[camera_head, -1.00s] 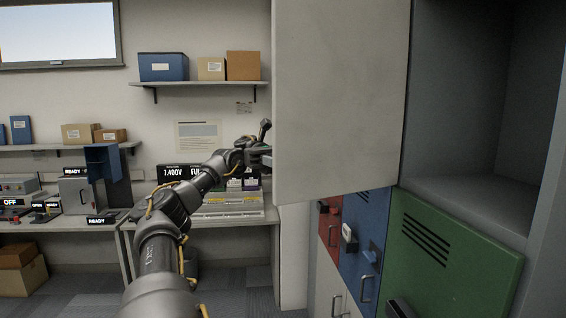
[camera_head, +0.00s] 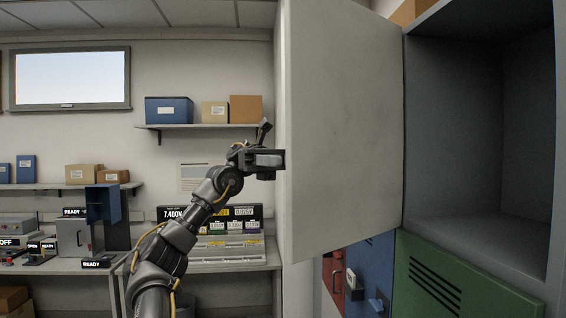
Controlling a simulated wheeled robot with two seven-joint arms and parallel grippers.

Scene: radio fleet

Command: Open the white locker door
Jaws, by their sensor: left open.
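The white locker door (camera_head: 345,120) stands swung wide open in the middle of the head view, its flat face turned toward me. The locker's compartment (camera_head: 480,130) behind it on the right is dark grey and looks empty. My left gripper (camera_head: 272,160) is at the door's left, free edge, and its tips meet or pass behind that edge. It is open, and part of the fingers may be hidden by the door. Whether it touches the door I cannot tell. My right gripper is not in view.
Below the open compartment are a green locker door (camera_head: 450,280), a blue one (camera_head: 372,262) and a red one (camera_head: 331,285), shut. At the left stand a workbench (camera_head: 230,262) with instruments and a wall shelf (camera_head: 200,126) with boxes.

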